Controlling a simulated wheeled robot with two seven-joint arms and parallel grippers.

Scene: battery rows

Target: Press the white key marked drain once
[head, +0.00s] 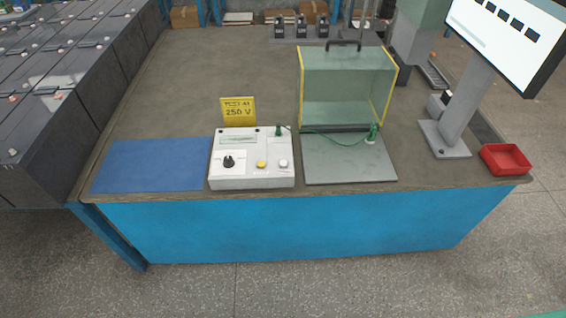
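A light grey control box (252,177) stands near the front edge of the table. Its top has a black rotary knob (228,161), a yellow key (261,164) and, right of that, a white key (284,164). The lettering by the keys is too small to read, so I cannot confirm the drain mark. A small display (238,139) lies behind the knob. Nothing touches the white key. Neither of my grippers is in the head view.
A yellow sign (239,111) reading 250 V stands behind the box. A blue mat (150,164) lies left. Right are a clear yellow-edged enclosure (346,88) on a grey plate (350,170), a green clip (374,132) on a cable, a monitor stand (448,135) and a red tray (505,158).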

